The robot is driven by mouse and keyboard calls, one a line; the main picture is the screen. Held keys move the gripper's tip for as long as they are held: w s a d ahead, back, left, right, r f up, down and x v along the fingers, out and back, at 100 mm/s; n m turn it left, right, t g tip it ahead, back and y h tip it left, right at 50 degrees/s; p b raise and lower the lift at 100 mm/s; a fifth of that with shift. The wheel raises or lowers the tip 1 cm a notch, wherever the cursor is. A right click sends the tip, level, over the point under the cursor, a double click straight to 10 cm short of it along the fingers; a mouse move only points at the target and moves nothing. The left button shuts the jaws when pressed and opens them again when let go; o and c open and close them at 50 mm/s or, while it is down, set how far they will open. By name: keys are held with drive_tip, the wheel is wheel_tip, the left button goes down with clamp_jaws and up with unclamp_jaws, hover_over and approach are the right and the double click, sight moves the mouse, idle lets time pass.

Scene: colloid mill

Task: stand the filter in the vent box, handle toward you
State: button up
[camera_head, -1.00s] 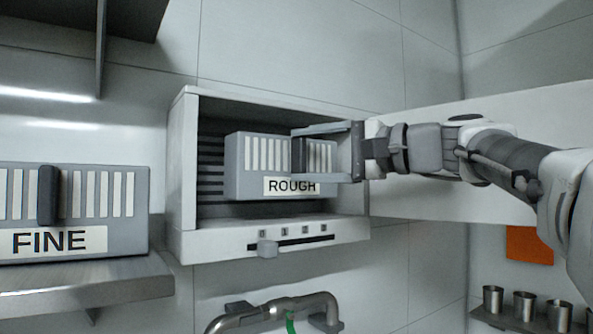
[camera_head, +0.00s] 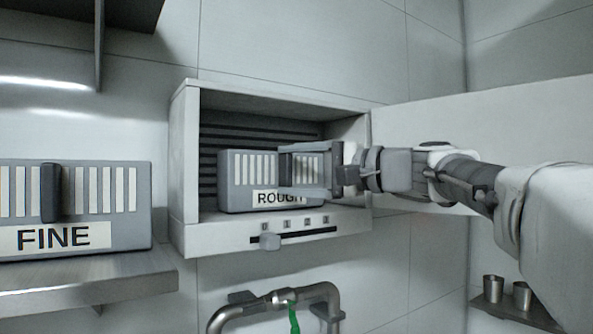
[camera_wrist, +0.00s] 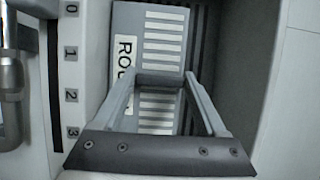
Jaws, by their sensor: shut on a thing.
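The grey filter labelled ROUGH (camera_head: 236,184) stands upright inside the open vent box (camera_head: 184,170), with its slotted face, label and dark handle (camera_head: 286,164) toward the head camera. Its underside is at or very near the box floor; I cannot tell if it touches. My gripper (camera_head: 287,175) reaches in from the right and is shut on the handle, hiding part of the face and label. The filter also shows in the wrist view (camera_wrist: 126,22), between and beyond the fingers. A second filter, labelled FINE (camera_head: 100,236), stands outside on the left.
The FINE filter is on a metal shelf (camera_head: 120,280). The box's open door (camera_head: 440,116) extends right, behind my arm. A slider (camera_head: 270,242) with a numbered scale is on the box's front lip. A pipe (camera_head: 262,303) runs below. Metal cups (camera_head: 493,289) stand at lower right.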

drive_tip(key=shift+f, duration=0.2)
drive_tip(key=o, duration=1.5)
drive_tip(key=shift+r, duration=0.1)
drive_tip(key=shift+r, duration=0.15)
drive_tip(key=shift+s+d, duration=0.15)
drive_tip(key=shift+d, duration=0.15)
drive_tip(key=b+v, duration=0.2)
drive_tip(key=v, duration=0.9)
drive_tip(key=shift+s, duration=0.15)
drive_tip(key=shift+d, duration=0.1)
